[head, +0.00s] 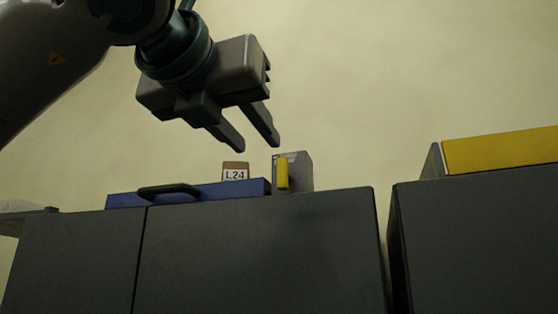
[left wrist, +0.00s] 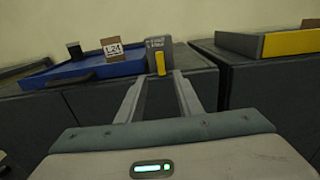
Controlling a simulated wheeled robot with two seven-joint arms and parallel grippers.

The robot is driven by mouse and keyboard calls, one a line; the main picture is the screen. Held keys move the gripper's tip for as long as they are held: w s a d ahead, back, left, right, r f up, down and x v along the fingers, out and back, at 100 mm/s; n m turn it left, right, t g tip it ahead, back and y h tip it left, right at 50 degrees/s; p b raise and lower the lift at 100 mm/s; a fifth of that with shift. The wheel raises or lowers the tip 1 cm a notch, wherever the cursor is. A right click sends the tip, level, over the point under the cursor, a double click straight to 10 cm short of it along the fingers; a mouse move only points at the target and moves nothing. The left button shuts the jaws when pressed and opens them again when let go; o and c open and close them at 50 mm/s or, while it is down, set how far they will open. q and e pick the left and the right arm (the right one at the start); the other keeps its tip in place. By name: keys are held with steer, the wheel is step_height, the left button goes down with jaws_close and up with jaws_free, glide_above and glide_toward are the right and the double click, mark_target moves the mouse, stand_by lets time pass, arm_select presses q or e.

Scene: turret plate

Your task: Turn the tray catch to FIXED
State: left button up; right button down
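The tray catch is a grey block (head: 300,170) with a yellow lever (head: 282,173), standing on a dark cabinet at the right end of a blue tray (head: 215,188). The lever points up and down in the head view; it also shows in the left wrist view (left wrist: 160,63). The block's top carries small markings too small to read. My left gripper (head: 259,148) is open and empty, above and apart from the catch. In the left wrist view its two fingers reach toward the lever with a gap between them. My right gripper is not in view.
The blue tray has a dark handle (head: 168,191) and holds a brown box labelled L24 (head: 235,171). A yellow-fronted tray (head: 500,151) sits on the right cabinet, across a narrow gap. The air above the catch is free.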

mark_target(281, 169)
arm_select(q)
steer(key=p+x, duration=0.5)
steer(key=x, duration=0.6)
steer(key=shift+s+r, duration=0.1)
steer(key=shift+p+x, duration=0.45)
steer(key=shift+x, duration=0.3)
jaws_close()
